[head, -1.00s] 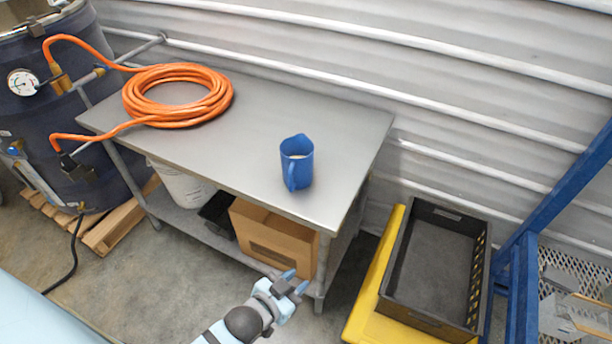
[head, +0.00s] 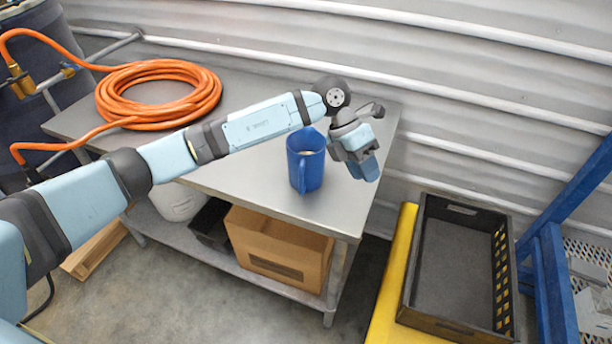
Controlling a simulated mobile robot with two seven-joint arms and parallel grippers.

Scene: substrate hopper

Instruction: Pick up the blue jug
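The blue jug (head: 312,168) stands upright on the grey metal table (head: 258,181), near its right end. Its handle faces the front of the table, and something pale shows inside. My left arm reaches across the table from the left, passing behind the jug's rim. My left gripper (head: 363,168) hangs just right of the jug, fingers pointing down, with a small gap between them in the picture. The fingers overlap from this angle, so their opening is unclear. My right gripper is out of view.
An orange hose coil (head: 112,97) lies on the table's left part. A cardboard box (head: 285,262) sits on the lower shelf. A black crate (head: 407,290) rests on a yellow surface (head: 388,300) at the right, beside a blue frame (head: 560,205). A corrugated wall runs behind the table.

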